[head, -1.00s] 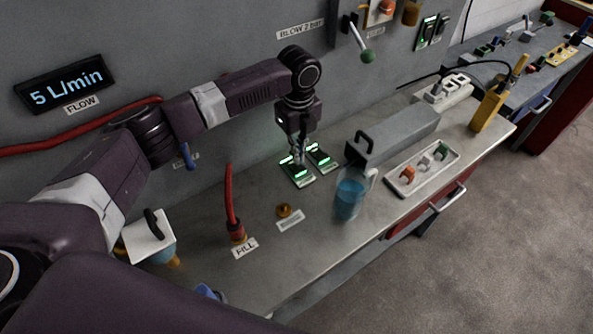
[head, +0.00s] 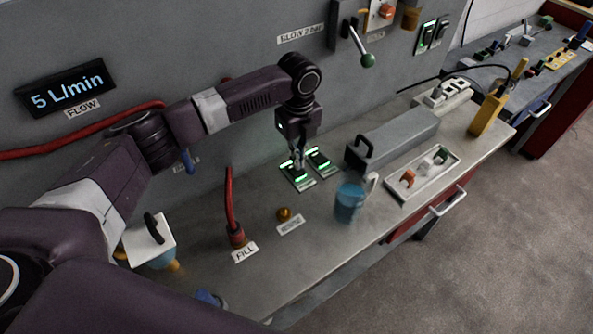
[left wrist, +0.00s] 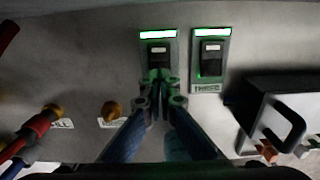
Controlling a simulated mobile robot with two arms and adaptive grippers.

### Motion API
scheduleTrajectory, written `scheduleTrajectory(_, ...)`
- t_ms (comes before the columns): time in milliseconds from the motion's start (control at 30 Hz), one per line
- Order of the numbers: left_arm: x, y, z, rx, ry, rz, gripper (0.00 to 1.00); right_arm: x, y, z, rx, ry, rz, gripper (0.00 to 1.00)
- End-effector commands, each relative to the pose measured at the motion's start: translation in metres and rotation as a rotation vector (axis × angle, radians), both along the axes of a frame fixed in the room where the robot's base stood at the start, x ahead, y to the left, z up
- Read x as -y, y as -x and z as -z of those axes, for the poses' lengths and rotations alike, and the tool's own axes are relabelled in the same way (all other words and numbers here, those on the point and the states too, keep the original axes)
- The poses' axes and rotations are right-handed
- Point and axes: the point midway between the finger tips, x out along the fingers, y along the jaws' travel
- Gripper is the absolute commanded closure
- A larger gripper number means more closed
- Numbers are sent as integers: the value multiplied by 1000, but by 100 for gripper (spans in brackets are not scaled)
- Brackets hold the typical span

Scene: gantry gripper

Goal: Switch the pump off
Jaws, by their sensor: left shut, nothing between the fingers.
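Two rocker switches with lit green bars stand side by side on the bench. My left gripper (head: 298,166) is shut and empty, pointing down with its tips at the left switch (head: 297,178). In the left wrist view the closed fingers (left wrist: 160,82) overlap the lower part of the left switch (left wrist: 159,47); whether they touch it cannot be told. The right switch (head: 319,162) is clear of the fingers, and it also shows in the left wrist view (left wrist: 211,58) with a partly readable label. A flow display (head: 67,87) on the wall reads 5 L/min. My right gripper is not seen.
A grey box with a handle (head: 398,136) and a jug of blue liquid (head: 349,202) stand right of the switches. A red hose (head: 229,197) rises by the FILL label. A brass knob (head: 284,213) is in front. A lever (head: 361,47) hangs on the wall.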

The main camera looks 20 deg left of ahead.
Motion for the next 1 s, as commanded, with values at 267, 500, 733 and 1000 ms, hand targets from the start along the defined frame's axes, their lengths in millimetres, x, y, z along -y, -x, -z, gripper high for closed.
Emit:
scheduleTrajectory(267,0,0,0,0,0,0,100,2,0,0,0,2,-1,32)
scheduleTrajectory(500,0,0,1,0,0,0,100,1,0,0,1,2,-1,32)
scheduleTrajectory(733,0,0,4,0,0,0,100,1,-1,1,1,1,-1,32)
scheduleTrajectory(1000,0,0,8,0,0,0,100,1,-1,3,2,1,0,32)
